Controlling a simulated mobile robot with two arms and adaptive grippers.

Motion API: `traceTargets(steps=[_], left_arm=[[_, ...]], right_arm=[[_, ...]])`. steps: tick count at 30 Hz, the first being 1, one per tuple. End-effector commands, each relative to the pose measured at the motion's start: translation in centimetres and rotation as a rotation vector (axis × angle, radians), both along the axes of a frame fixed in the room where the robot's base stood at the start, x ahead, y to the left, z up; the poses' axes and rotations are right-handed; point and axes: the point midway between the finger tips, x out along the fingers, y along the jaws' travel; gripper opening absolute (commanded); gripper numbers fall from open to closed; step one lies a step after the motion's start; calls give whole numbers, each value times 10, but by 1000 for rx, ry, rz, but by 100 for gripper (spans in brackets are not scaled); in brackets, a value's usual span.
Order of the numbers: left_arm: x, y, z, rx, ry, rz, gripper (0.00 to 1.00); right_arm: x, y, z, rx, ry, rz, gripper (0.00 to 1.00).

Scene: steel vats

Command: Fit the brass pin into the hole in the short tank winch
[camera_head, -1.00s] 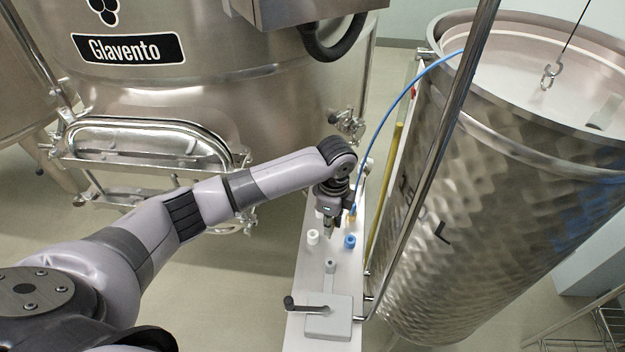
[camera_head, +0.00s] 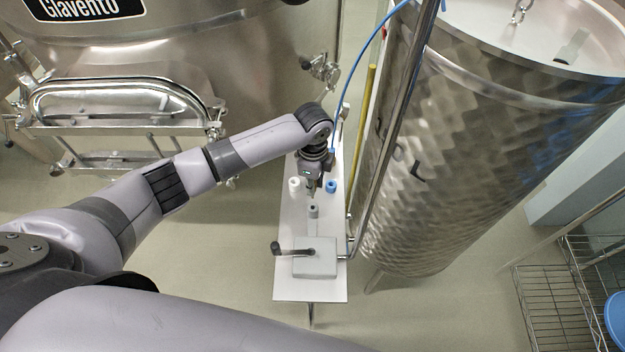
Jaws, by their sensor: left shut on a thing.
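The tank winch (camera_head: 315,266) is a grey block with a dark crank handle on its left, on a narrow white shelf (camera_head: 332,292). A short grey post (camera_head: 313,211) with a dark opening in its top stands just behind the block. My left gripper (camera_head: 311,191) points down just behind this post, between a white cap and a blue cap. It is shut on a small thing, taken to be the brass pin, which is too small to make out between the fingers. My right gripper is out of view.
The white cap (camera_head: 294,185) and the blue cap (camera_head: 331,186) stand close on either side of my left gripper. A steel tube (camera_head: 393,130) and a large steel vat (camera_head: 470,150) flank the shelf on the right. A wire rack (camera_head: 575,300) stands at lower right.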

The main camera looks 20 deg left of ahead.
Motion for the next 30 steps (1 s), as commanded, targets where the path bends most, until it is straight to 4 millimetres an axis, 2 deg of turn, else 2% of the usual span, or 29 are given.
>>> traceTargets(steps=[1, 6, 12, 30], left_arm=[[0, 0, -8, 0, 1, 0, 0], [0, 0, -26, 0, -1, 0, 0], [0, 0, -41, 1, -1, 1, 0], [0, 0, -44, 0, -2, 0, 0]], right_arm=[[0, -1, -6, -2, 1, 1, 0], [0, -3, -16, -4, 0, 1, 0], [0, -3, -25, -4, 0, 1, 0], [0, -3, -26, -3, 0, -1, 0]])
